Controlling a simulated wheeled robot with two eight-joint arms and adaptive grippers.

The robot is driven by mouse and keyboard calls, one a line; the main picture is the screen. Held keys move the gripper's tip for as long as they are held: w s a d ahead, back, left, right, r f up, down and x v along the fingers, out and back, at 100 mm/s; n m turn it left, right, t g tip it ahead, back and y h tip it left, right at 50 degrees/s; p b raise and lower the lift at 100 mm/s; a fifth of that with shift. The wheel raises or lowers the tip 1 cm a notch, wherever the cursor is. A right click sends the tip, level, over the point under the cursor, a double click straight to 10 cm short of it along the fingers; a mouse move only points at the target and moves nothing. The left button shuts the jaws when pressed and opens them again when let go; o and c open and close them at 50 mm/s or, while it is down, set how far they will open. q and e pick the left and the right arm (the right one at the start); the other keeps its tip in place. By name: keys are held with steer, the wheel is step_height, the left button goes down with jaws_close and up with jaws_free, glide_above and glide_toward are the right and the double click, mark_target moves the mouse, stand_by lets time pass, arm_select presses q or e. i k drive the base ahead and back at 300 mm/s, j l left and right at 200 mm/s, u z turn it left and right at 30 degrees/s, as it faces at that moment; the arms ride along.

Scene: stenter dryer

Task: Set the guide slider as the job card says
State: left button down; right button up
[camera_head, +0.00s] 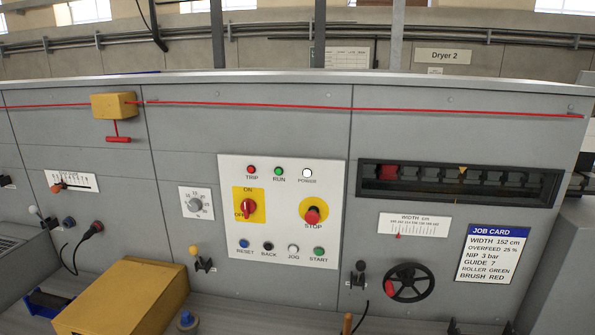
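The job card (491,254) is a blue and white plate at the right of the panel; it reads "GUIDE 7". A slider with a red-orange knob (57,187) sits on a white scale plate (82,182) at the far left; it looks like the guide slider. Its knob is near the left end of the scale, and its numbers are too small to read. Neither of my grippers shows in the head view.
A yellow box (130,299) stands at the front left, below the slider. A black plug on a cable (94,229) and a light-knobbed lever (36,213) are near the slider. The white control panel (279,222) is at the middle, and a black handwheel (409,282) right of it.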

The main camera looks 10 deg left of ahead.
mark_target(55, 188)
steer(key=u, duration=1.7)
